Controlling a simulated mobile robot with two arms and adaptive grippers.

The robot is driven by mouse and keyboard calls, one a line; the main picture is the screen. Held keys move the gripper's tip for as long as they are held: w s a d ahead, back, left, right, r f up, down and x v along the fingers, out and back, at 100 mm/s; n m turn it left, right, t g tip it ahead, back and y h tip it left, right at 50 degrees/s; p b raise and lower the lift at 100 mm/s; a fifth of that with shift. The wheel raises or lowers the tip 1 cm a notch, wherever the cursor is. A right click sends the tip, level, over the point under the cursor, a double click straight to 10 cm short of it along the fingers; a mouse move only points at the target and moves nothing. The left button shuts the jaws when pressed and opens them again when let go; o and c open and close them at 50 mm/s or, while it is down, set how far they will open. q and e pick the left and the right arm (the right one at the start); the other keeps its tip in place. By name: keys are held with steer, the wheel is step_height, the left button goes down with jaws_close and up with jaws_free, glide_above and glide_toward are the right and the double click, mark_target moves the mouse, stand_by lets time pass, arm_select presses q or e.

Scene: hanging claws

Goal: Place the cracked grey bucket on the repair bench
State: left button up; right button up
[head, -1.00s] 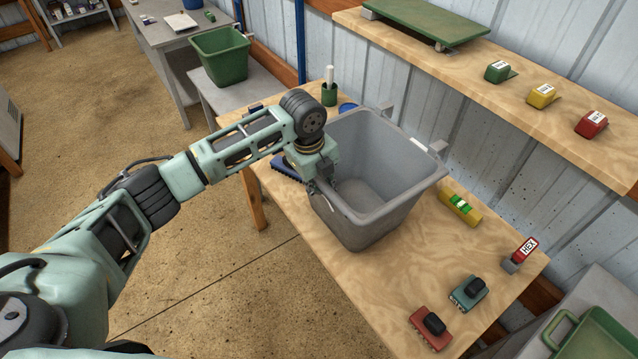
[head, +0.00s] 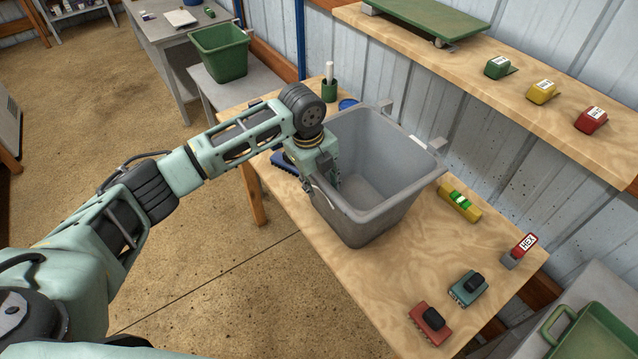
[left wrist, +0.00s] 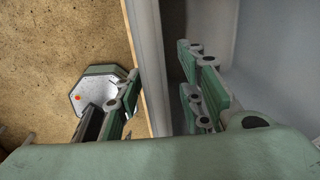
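The grey bucket (head: 385,225) stands upright on the wooden bench (head: 395,280), open at the top and empty, with two light lugs on its far rim. I see no crack on the sides that show. My left gripper (head: 328,183) is at the bucket's left rim. In the left wrist view its fingers (left wrist: 160,90) are spread, one outside and one inside the bucket wall (left wrist: 147,60), with gaps showing beside the wall. My right gripper is out of view.
A yellow level (head: 459,203), a red HEX tool (head: 520,250), a teal brush (head: 468,289) and a red brush (head: 430,323) lie right and front of the bucket. A shelf (head: 450,75) runs behind. A green bucket (head: 220,53) stands on a grey table further back.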

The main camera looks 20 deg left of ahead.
arm_select(q)
steer(key=r, duration=0.3)
steer(key=r+b, duration=0.1)
steer(key=r, duration=0.2)
steer(key=s+a+r+b, duration=0.1)
steer(key=r, duration=0.2)
steer(key=shift+r, duration=0.3)
steer(key=shift+s+r, duration=0.2)
steer(key=shift+r, duration=0.45)
